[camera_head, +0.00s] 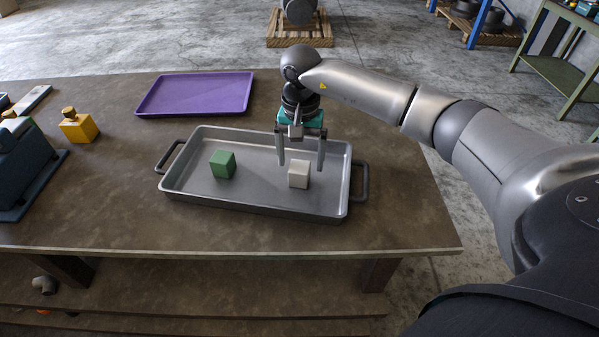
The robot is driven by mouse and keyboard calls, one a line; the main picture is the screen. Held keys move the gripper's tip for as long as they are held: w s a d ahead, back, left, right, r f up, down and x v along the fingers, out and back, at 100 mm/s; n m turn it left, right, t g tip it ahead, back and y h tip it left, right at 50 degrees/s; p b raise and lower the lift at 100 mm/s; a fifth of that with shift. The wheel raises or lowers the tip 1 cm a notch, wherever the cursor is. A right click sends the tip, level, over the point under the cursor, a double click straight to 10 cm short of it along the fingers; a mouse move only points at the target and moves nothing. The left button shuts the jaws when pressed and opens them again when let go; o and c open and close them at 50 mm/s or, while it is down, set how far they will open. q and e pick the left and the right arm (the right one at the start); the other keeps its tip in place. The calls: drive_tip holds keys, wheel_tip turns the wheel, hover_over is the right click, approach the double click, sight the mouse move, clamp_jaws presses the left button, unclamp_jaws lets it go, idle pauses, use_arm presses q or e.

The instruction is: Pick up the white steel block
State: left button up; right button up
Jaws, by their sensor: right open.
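The white steel block (299,175) sits in the right half of a grey metal tray (192,150) on the table. My right gripper (300,167) is open, pointing down, with one finger to the left of the block and one to its right. The fingers look slightly behind or above the block. I cannot tell whether they touch it. My left gripper is not in view.
A green block (222,164) sits in the tray's left half. A purple tray (195,93) lies behind it. A yellow block with a knob (78,127) and a dark blue fixture (28,170) stand at the left. The table's front right (400,220) is clear.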

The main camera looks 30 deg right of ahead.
sight(299, 166)
drive_tip(key=shift+a+f, duration=0.1)
drive_tip(key=shift+f, duration=1.9)
drive_tip(key=shift+w, duration=0.1)
drive_tip(key=c, duration=1.4)
clamp_jaws()
drive_tip(key=shift+r, duration=0.15)
